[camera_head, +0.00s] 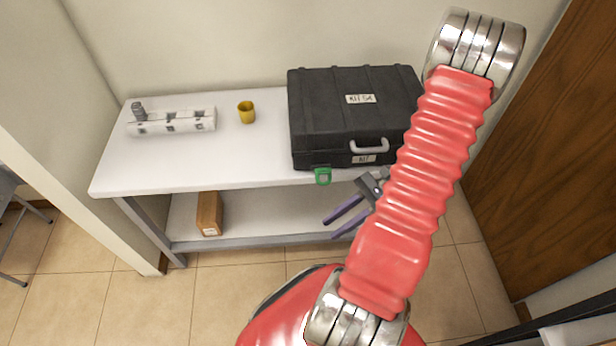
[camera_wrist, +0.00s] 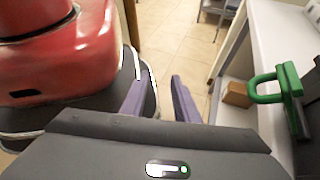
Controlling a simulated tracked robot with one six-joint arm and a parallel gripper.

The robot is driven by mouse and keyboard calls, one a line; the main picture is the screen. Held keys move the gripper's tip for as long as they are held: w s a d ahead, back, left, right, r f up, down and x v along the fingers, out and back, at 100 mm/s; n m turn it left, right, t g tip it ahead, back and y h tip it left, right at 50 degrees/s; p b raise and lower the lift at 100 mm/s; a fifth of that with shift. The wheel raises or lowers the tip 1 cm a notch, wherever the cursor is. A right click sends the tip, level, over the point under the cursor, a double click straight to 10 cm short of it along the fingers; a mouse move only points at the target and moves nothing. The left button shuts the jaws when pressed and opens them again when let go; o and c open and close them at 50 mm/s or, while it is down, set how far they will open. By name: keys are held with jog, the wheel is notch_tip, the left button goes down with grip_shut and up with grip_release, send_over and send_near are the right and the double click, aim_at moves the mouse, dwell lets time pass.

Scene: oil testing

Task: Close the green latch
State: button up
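The black case (camera_head: 345,95) sits shut on the white table. The green latch (camera_head: 322,175) is at the lower left of the case's front, by the table's front edge. In the wrist view the green latch (camera_wrist: 291,84) is at the right, its loop sticking out away from the dark case, so it looks swung open. My gripper (camera_head: 329,229) is in front of the table, below and slightly right of the latch, not touching it. Its purple fingers (camera_wrist: 160,77) are apart with nothing between them. My arm hides the right part of the case front.
A yellow cup (camera_head: 246,112) and a grey-white block with holes (camera_head: 178,121) stand on the table (camera_head: 200,170), left of the case. A brown box (camera_head: 208,213) is on the lower shelf (camera_head: 260,222). A wooden door (camera_head: 545,150) is at the right. Floor is clear at the front left.

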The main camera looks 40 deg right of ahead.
jog(key=w+d+m+t, duration=0.3)
jog(key=d+m+t, duration=0.6)
jog(key=m+t, duration=0.5)
jog(key=shift+w+d+f+m, duration=0.25)
jog(key=shift+w+m, duration=0.1)
jog(key=shift+m, duration=0.45)
jog(key=x, duration=1.4)
jog(key=shift+r, duration=0.2)
jog(key=shift+s, duration=0.1)
jog(key=shift+c, duration=0.3)
grip_shut()
jog(key=shift+d, duration=0.1)
